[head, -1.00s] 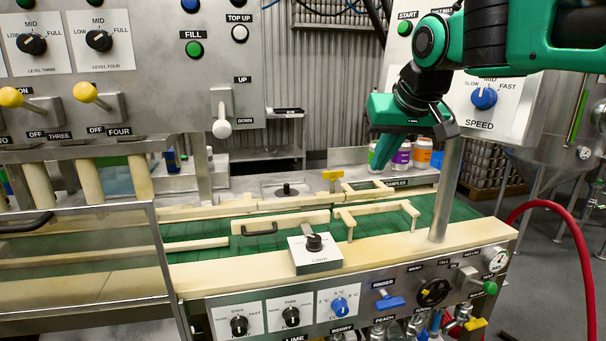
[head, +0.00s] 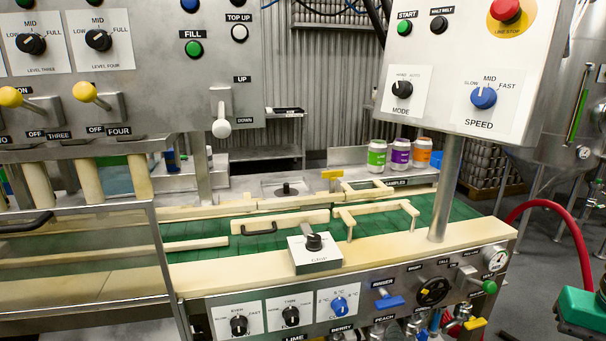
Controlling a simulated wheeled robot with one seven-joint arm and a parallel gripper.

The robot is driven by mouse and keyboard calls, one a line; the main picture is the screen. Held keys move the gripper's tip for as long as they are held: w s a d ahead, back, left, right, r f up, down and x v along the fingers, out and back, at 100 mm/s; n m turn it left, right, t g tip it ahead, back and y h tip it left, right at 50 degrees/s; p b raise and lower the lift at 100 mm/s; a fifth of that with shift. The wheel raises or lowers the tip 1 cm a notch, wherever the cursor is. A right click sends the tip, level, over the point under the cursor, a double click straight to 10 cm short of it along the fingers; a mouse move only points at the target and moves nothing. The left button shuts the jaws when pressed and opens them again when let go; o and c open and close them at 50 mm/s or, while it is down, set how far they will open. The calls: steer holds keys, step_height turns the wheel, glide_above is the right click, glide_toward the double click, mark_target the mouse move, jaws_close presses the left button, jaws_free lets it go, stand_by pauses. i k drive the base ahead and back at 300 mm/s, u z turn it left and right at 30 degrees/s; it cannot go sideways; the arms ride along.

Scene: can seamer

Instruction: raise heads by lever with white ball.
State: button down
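The lever with the white ball (head: 221,128) is on the grey metal panel at upper centre-left in the head view. It sticks out from a square metal plate between the labels UP, above, and DOWN, below right. Its ball hangs low, beside the DOWN label. Nothing touches it. The heads (head: 88,180) appear to be the pale cylinders under the panel at left, though I cannot be sure; their lower ends are partly behind the clear guard. My gripper is not in view; only a green part of my arm shows at the lower right edge.
Two yellow-ball levers (head: 85,92) are left of the white one. The green conveyor (head: 265,240) with pale rails runs below. A control box (head: 470,70) on a post (head: 447,190) stands at right. Three sample cans (head: 400,153) stand behind. The space before the white-ball lever looks clear.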

mark_target(221, 128)
steer(key=u, duration=1)
